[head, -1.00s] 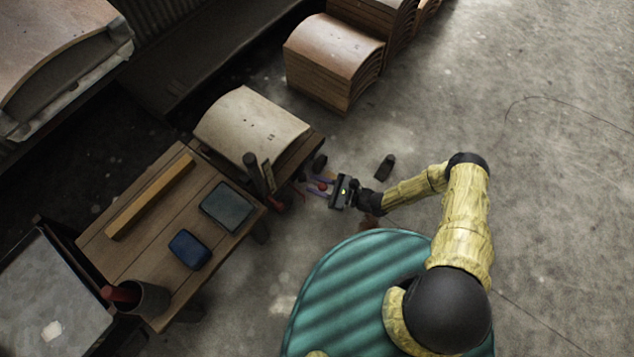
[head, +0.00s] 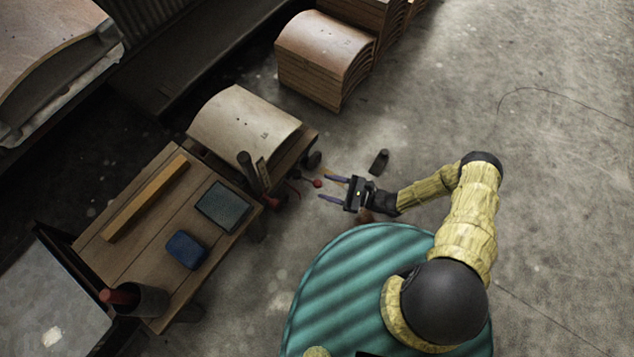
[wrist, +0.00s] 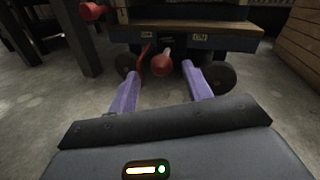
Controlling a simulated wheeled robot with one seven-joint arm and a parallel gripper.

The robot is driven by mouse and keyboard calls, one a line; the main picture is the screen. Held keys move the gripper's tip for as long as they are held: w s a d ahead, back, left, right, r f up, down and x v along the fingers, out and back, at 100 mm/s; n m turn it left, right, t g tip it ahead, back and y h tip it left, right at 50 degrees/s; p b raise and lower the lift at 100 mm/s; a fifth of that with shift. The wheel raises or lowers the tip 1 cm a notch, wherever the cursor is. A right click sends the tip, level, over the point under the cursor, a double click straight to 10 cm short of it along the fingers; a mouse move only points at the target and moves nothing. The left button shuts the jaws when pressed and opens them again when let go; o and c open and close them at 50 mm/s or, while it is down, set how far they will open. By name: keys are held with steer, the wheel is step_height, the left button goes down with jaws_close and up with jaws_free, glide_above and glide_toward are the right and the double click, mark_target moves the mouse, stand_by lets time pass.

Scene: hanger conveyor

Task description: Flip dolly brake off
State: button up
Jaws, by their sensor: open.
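The dolly (head: 312,143) stands low on the floor with a curved pale load on its deck; its wooden edge and two dark wheels show in the wrist view (wrist: 190,38). A red ball knob (head: 317,184) sticks out from the dolly's near end, low down; it is centred in the wrist view (wrist: 163,67), with a red lever (wrist: 145,62) beside it on the left. My gripper (head: 322,187) is open, its purple fingers pointing at the dolly. The knob appears around the fingertip gap; I see no finger touching it.
A wooden bench (head: 150,238) with a blue box (head: 187,249), a grey pad (head: 223,206) and a yellow bar (head: 145,198) stands left. A dark upright handle (head: 248,168) rises by the dolly. A small dark object (head: 379,161) stands on the floor.

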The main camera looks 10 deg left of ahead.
steer(key=d, duration=0.7)
steer(key=d+b, duration=0.1)
steer(key=d, duration=0.3)
steer(key=shift+s+d, duration=0.15)
steer(key=shift+s, duration=0.25)
steer(key=d+r+n+g+h+p, duration=0.2)
steer(key=d+r+n+h+p, duration=0.15)
steer(key=r, duration=0.75)
steer(key=d+r+n+g+h+p, duration=0.2)
steer(key=r+n+h+p, duration=0.25)
steer(key=r, duration=0.65)
steer(key=d+r+n+g+h+p, duration=0.1)
steer(key=d+r+n+h+p, duration=0.3)
steer(key=r, duration=0.8)
steer(key=s+r+n+t+h+p, duration=0.1)
steer(key=r+n+t+h+p, duration=0.1)
steer(key=r, duration=1)
steer(key=s+r+n+t+h+p, duration=0.2)
steer(key=r+t+h+p, duration=0.2)
steer(key=r, duration=0.9)
steer(key=shift+s+n+p, duration=0.3)
steer(key=shift+p, duration=0.3)
steer(key=shift+d, duration=0.1)
steer(key=shift+c, duration=0.4)
